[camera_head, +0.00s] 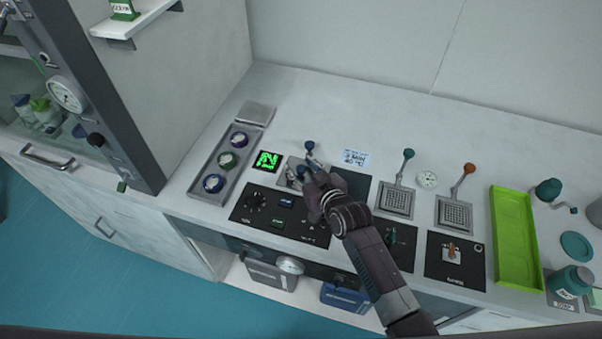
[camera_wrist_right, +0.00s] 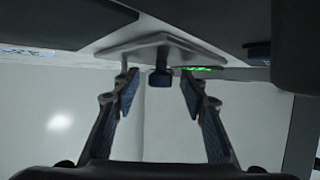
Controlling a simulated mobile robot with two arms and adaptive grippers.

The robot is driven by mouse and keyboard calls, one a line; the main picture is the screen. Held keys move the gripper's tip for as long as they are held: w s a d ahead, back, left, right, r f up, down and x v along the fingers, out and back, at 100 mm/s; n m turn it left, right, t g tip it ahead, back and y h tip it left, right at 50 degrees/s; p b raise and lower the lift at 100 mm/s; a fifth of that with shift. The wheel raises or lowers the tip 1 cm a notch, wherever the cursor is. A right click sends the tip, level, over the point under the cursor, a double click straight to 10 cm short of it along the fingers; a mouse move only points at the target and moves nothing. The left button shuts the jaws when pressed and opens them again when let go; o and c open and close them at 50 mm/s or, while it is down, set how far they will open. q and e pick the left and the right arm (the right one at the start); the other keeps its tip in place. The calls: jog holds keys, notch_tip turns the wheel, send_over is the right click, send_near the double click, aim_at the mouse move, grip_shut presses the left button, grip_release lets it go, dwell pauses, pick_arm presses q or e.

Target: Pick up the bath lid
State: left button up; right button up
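The bath lid is a flat grey plate with a dark blue knob, on the worktop near the middle of the head view; my right gripper covers much of it there. In the right wrist view the lid's plate (camera_wrist_right: 128,45) is at the top and its knob (camera_wrist_right: 160,78) points toward the camera. My right gripper (camera_head: 303,172) is at the lid. In the right wrist view its two fingers (camera_wrist_right: 159,88) are open, one on each side of the knob, with a gap on both sides. My left gripper is not in view.
A grey tray (camera_head: 196,187) with several round coloured caps lies left of the lid. A black control panel (camera_head: 300,233) is in front. Two grey baskets (camera_head: 396,201) with upright handles stand to the right, then a green tray (camera_head: 515,240). The worktop behind is mostly clear.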

grip_shut()
jog(key=shift+r, duration=0.1)
dwell(0.3)
